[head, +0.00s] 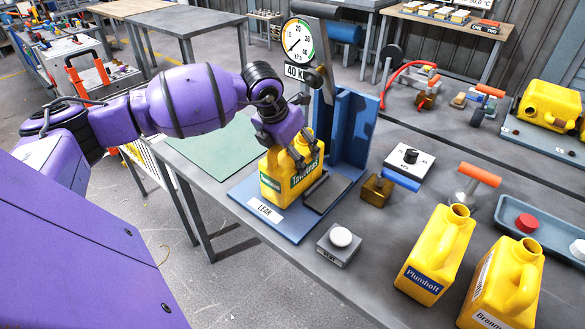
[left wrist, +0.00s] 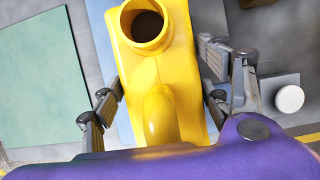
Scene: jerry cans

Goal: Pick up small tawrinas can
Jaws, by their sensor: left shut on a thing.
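The small yellow Tawrinas can (head: 288,185) stands upright on the blue base of the leak test stand, in front of its upright blue plate. My left gripper (head: 292,140) comes down from above and is shut on the can. In the left wrist view the can's open round mouth and handle (left wrist: 158,115) lie between the two fingers of my left gripper (left wrist: 160,95), one on each side. The fingers hide part of the can's top in the head view. My right gripper is not in view.
Yellow cans labelled Plumholt (head: 437,255) and Brenn-something (head: 505,285) stand at the front right. A box with a white button (head: 340,245) is near the stand's base (head: 265,210). A pressure gauge (head: 299,40) is behind. A green mat (head: 215,145) lies left.

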